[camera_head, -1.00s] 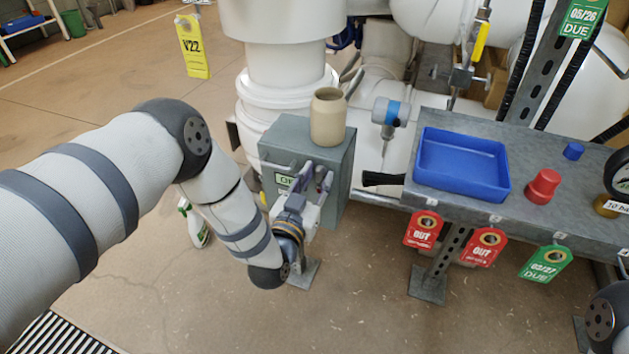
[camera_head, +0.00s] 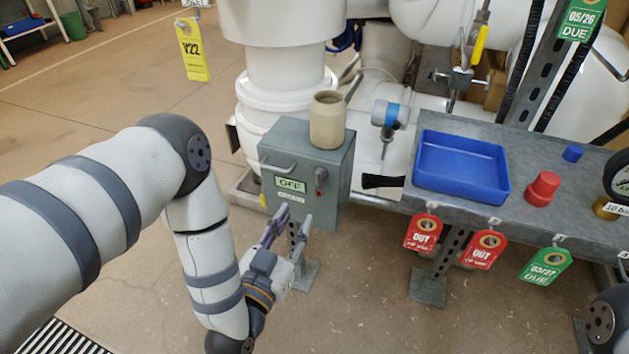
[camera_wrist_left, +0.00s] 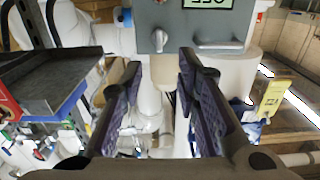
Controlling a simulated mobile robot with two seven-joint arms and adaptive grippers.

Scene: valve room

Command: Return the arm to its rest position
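My left arm (camera_head: 90,215) comes in from the left and bends down at the elbow. My left gripper (camera_head: 294,217) is open and empty, in front of and just below the grey box (camera_head: 310,160), apart from it. The box has an OFF label (camera_head: 290,184), a handle and a small knob (camera_head: 320,180). In the left wrist view, the two fingers of the left gripper (camera_wrist_left: 160,75) are spread, and the knob (camera_wrist_left: 158,40) shows above and between them. Only a piece of my right arm (camera_head: 605,322) shows at the lower right; its gripper is out of view.
A beige jar (camera_head: 327,120) stands on the box. To the right, a grey bench (camera_head: 530,210) holds a blue tray (camera_head: 460,165), a red knob-shaped part (camera_head: 543,186) and a blue cap (camera_head: 573,152). Tags hang from its front edge. A yellow tag (camera_head: 193,48) hangs upper left.

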